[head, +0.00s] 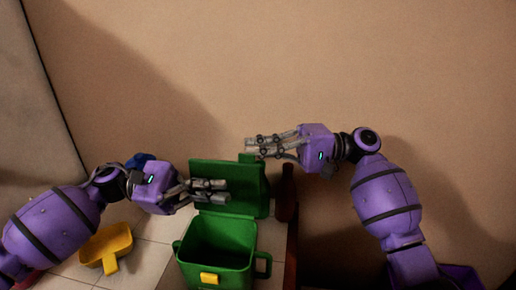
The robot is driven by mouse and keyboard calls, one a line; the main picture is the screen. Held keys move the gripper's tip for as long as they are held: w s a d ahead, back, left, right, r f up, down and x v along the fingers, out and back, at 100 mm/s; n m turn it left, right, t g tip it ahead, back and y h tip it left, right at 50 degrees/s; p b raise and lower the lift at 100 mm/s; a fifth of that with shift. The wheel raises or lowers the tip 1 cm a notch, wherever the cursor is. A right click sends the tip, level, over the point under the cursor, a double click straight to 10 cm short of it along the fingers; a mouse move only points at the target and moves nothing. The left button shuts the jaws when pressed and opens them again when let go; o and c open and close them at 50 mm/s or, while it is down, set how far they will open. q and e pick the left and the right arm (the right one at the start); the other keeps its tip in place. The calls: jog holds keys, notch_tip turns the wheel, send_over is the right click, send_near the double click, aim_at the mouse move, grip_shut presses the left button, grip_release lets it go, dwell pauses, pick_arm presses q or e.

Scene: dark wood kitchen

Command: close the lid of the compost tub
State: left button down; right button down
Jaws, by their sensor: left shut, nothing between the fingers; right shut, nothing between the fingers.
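The compost tub (217,238) is a green box with a yellow front latch (209,279) and side handles, at the lower middle of the head view. Its green lid (242,179) stands open, raised at the back of the tub. My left gripper (222,191) is shut and empty, in front of the lid and above the tub's opening, and covers part of the lid. My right gripper (250,147) is shut and empty at the lid's top edge. I cannot tell whether either gripper touches the lid.
A yellow scoop-like container (106,246) lies on the pale tiled surface left of the tub. A blue object (139,160) is partly hidden behind my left arm. A dark reddish wooden edge (291,240) runs close along the tub's right side. A plain beige wall fills the back.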

pick_arm(q)
jog(key=c, duration=2.5)
grip_release()
jog(key=o, duration=0.7)
jog(key=shift+c, duration=0.2)
